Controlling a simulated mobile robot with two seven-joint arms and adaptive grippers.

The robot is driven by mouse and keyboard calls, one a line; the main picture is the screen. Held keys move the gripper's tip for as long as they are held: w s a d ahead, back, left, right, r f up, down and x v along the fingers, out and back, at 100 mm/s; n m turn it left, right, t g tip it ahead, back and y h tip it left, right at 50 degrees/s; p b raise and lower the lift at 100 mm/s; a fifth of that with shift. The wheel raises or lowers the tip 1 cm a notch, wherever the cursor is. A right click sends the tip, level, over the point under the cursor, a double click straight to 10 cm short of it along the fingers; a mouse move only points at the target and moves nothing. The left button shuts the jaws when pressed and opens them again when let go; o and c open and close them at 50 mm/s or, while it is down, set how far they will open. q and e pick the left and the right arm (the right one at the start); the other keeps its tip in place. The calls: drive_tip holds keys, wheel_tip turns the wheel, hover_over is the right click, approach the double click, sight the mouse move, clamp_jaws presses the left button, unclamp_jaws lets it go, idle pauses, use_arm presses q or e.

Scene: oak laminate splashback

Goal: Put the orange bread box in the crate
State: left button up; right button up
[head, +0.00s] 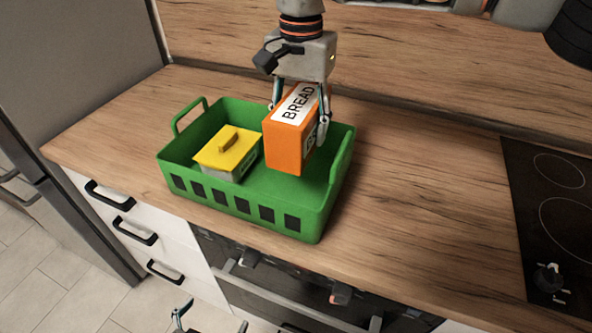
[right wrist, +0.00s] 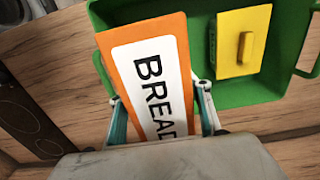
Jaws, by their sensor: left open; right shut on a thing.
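The orange bread box (head: 288,146) with a white BREAD label is held upright in my right gripper (head: 299,118), whose fingers are on its two sides. It is over the right half of the green crate (head: 250,213); whether its bottom touches the crate floor I cannot tell. The right wrist view shows the bread box (right wrist: 117,60) between the fingers, with the crate (right wrist: 204,30) beyond. My left gripper (head: 211,321) is low at the bottom edge of the head view, open, partly cut off and away from the crate.
A grey box with a yellow lid (head: 228,148) stands in the left half of the crate. The black cooktop (head: 550,215) is at the right. The wooden counter (head: 420,200) between crate and cooktop is clear. A wooden splashback (head: 400,60) rises behind.

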wheel_tip(320, 180, down, 11)
drive_tip(key=shift+f, duration=0.2)
idle(0.3)
drive_tip(key=shift+f, duration=0.1)
drive_tip(key=o, duration=1.4)
drive_tip(key=shift+f, duration=0.1)
drive_tip(key=shift+o, duration=0.2)
wheel_tip(320, 180, up, 12)
drive_tip(key=shift+r, duration=0.15)
